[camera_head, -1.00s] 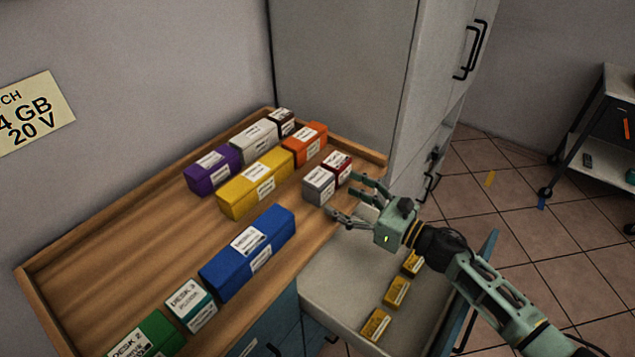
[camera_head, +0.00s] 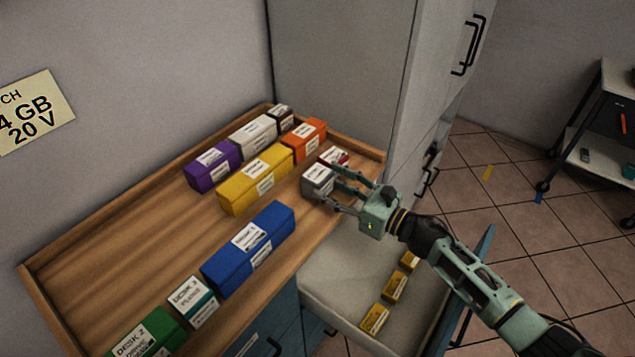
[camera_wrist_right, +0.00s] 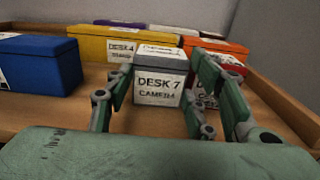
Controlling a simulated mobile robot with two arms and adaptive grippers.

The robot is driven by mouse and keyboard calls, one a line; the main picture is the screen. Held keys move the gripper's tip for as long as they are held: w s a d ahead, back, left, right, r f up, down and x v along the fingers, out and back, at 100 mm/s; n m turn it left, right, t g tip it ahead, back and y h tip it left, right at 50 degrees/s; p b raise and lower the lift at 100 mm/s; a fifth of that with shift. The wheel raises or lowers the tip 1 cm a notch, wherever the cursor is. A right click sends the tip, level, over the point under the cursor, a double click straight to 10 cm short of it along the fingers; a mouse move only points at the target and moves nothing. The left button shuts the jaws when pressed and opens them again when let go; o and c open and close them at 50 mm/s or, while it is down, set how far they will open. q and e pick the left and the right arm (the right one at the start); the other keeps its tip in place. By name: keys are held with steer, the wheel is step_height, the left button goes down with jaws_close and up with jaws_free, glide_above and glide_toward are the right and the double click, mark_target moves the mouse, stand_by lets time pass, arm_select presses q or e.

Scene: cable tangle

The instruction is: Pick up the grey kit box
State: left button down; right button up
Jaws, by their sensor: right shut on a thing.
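The grey kit box (camera_head: 317,179) stands on the wooden tabletop near its right front edge. In the right wrist view the grey kit box (camera_wrist_right: 157,77) shows a white label reading "DESK 7". My right gripper (camera_head: 341,187) has its fingers on both sides of the grey box and is shut on it. The fingers also flank the box in the right wrist view (camera_wrist_right: 160,98). The box appears to rest on the table. My left gripper is not in view.
A dark red box (camera_head: 335,156) stands close behind the grey box, partly hidden by a finger. Yellow (camera_head: 256,180), orange (camera_head: 304,141) and blue (camera_head: 249,246) boxes stand nearby. An open drawer (camera_head: 345,290) with small yellow boxes lies below my right arm. A raised rim (camera_head: 355,149) edges the table.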

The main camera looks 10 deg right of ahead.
steer(key=shift+c, duration=0.8)
